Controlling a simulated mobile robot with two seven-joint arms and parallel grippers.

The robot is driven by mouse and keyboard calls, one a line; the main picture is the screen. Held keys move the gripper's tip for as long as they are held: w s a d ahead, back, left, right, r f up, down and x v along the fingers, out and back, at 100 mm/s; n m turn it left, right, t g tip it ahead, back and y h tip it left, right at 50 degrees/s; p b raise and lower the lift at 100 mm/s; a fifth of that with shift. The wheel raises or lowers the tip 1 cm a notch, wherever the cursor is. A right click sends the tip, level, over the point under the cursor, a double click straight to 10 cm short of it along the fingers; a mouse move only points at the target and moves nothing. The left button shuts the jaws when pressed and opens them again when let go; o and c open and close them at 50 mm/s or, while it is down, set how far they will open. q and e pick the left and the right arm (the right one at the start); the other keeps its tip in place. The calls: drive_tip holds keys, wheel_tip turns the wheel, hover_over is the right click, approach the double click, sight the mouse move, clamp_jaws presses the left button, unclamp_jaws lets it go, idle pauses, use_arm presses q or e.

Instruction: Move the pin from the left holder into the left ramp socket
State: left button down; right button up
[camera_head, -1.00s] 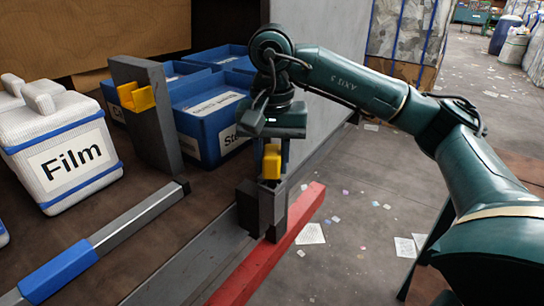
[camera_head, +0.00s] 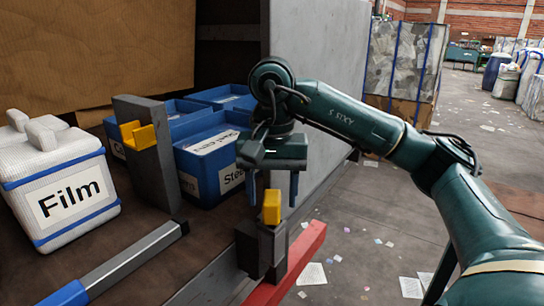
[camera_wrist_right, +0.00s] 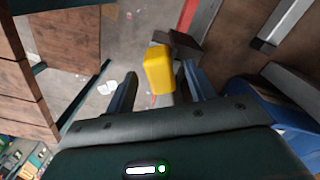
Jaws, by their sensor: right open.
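The yellow pin (camera_head: 271,207) stands upright in a dark grey socket block (camera_head: 249,250) beside the red rail. My right gripper (camera_head: 273,192) is above the pin, open, with one finger on each side and visible gaps to the pin. In the right wrist view the pin (camera_wrist_right: 158,70) shows between and beyond the two fingertips (camera_wrist_right: 156,76). A grey post (camera_head: 154,170) at left carries a yellow bracket-like holder (camera_head: 138,136); no pin shows in it. How deep the pin sits is hidden by the block. My left gripper is out of view.
A white bin labelled Film (camera_head: 110,212) stands at left. Blue bins (camera_head: 205,180) stand behind the post. A grey panel wall (camera_head: 315,90) rises behind the gripper. The red rail (camera_head: 290,265) runs along the right edge, with open floor beyond it.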

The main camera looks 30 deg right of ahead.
use_arm(q)
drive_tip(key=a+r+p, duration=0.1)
drive_tip(key=p, duration=0.2)
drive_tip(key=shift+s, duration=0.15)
use_arm(e)
wheel_tip(320, 180, up, 11)
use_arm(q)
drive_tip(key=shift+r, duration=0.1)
use_arm(e)
drive_tip(key=shift+s+f, duration=0.1)
